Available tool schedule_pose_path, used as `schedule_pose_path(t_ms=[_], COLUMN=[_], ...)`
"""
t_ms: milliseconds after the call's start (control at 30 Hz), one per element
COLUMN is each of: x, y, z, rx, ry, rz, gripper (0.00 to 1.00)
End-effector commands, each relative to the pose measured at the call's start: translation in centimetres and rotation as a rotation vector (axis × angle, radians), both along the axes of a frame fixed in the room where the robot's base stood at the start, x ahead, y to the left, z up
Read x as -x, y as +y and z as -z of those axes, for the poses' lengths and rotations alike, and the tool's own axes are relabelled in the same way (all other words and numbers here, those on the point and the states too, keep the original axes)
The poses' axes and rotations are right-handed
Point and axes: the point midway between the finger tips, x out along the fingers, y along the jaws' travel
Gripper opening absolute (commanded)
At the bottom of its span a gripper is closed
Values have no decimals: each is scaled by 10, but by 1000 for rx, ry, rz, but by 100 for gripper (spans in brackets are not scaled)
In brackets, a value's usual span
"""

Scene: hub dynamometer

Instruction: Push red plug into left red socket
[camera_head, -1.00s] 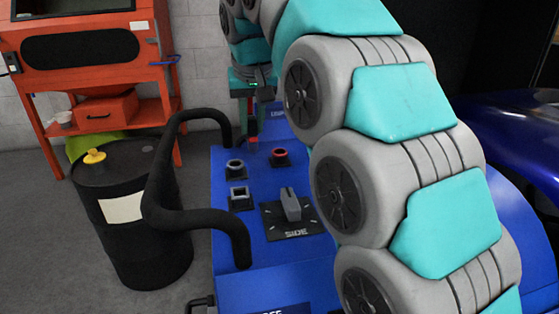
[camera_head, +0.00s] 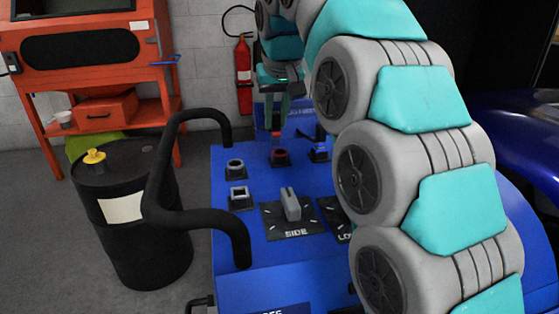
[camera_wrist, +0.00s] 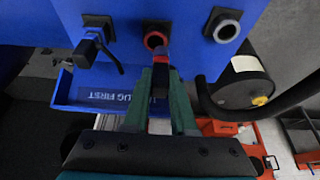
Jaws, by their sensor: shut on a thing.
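My gripper (camera_head: 275,117) is shut on the red plug (camera_head: 276,136), which hangs below the fingertips. In the wrist view the red plug (camera_wrist: 161,56) sits between the green fingers of my gripper (camera_wrist: 160,85). The round red socket (camera_head: 279,156) is on top of the blue console, just below the plug in the head view. In the wrist view the red ring of the socket (camera_wrist: 155,39) lies just beyond the plug's tip and is partly covered by it. Whether the tip touches or has entered the socket cannot be told.
A round grey socket (camera_head: 235,166) and a square grey one (camera_head: 239,196) lie left of the red socket. A blue-marked connector (camera_head: 319,149) with a cable is to its right. A knob (camera_head: 290,205) stands nearer. A black rail (camera_head: 161,185) bends along the console's left side.

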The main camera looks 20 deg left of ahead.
Motion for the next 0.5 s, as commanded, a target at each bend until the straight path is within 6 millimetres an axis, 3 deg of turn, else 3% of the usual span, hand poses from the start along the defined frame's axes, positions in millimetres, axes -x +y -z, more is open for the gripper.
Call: schedule_pose_path(t_ms=[500], x=[-7], y=[-7], z=[0], rx=[0], ry=[-1], rz=[0], gripper=[0])
